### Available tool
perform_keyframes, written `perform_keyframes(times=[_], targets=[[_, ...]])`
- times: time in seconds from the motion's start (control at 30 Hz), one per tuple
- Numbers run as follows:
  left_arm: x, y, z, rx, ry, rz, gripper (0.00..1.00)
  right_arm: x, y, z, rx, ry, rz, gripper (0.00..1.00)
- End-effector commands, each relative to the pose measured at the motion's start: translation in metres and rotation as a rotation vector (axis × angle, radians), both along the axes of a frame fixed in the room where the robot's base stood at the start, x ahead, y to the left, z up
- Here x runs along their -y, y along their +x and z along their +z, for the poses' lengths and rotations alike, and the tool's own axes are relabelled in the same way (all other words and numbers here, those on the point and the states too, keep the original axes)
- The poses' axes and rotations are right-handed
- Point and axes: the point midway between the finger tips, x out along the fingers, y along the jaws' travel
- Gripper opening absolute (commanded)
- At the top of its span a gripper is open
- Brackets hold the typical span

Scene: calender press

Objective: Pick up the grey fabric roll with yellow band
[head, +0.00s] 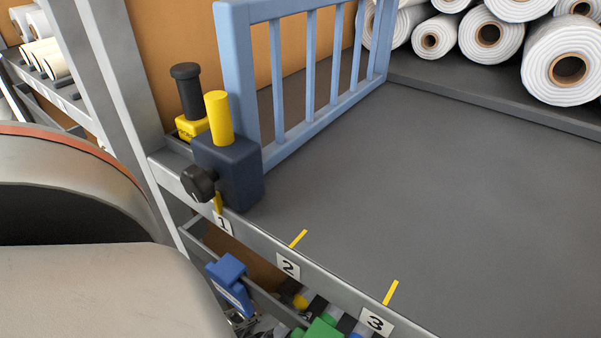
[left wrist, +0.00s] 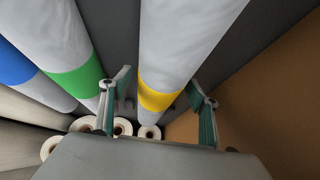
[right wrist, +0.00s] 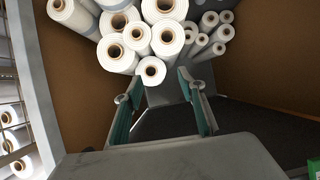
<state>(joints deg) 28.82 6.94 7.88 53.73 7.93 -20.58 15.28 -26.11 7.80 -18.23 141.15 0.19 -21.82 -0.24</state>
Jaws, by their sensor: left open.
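The grey fabric roll with yellow band (left wrist: 160,97) runs lengthwise through the left wrist view, its yellow band level with the fingers. My left gripper (left wrist: 159,84) is open, with one finger on each side of the roll as seen there; whether they touch it I cannot tell. My right gripper (right wrist: 156,84) is open with nothing between its fingers, in front of a stack of white rolls. In the head view only a small part of the banded rolls shows under the table edge, and I cannot make out the fingers there.
Beside the yellow-banded roll lie a green-banded roll (left wrist: 75,78) and a blue-banded roll (left wrist: 12,65). A brown panel (left wrist: 265,100) stands on the other side. The grey table (head: 440,190) is clear, with a light-blue guard (head: 300,75) and white rolls (head: 490,35) behind.

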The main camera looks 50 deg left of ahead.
Motion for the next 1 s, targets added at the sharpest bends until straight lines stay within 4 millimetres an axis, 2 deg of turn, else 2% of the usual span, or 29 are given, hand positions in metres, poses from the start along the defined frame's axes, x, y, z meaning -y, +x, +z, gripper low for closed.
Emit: perform_keyframes(times=[0.23, 0.43, 0.77, 0.93, 1.0], targets=[[0.000, 0.004, 0.002, 0.005, 0.001, -0.001, 0.61, 0.000, 0.002, 0.004, 0.008, 0.003, -0.002, 0.40], [0.000, 0.003, 0.002, 0.004, 0.000, -0.001, 0.09, 0.000, 0.002, 0.004, 0.007, 0.003, -0.002, 0.40], [0.000, 0.005, 0.007, 0.008, 0.000, 0.000, 0.07, 0.000, 0.002, 0.005, 0.010, -0.001, 0.001, 0.40], [0.000, 0.012, 0.034, 0.021, 0.001, 0.000, 0.07, 0.005, 0.008, 0.015, 0.032, -0.032, 0.005, 0.40], [0.000, 0.015, 0.050, 0.026, 0.000, 0.000, 0.07, 0.018, -0.005, -0.004, -0.011, -0.085, 0.015, 0.40]])
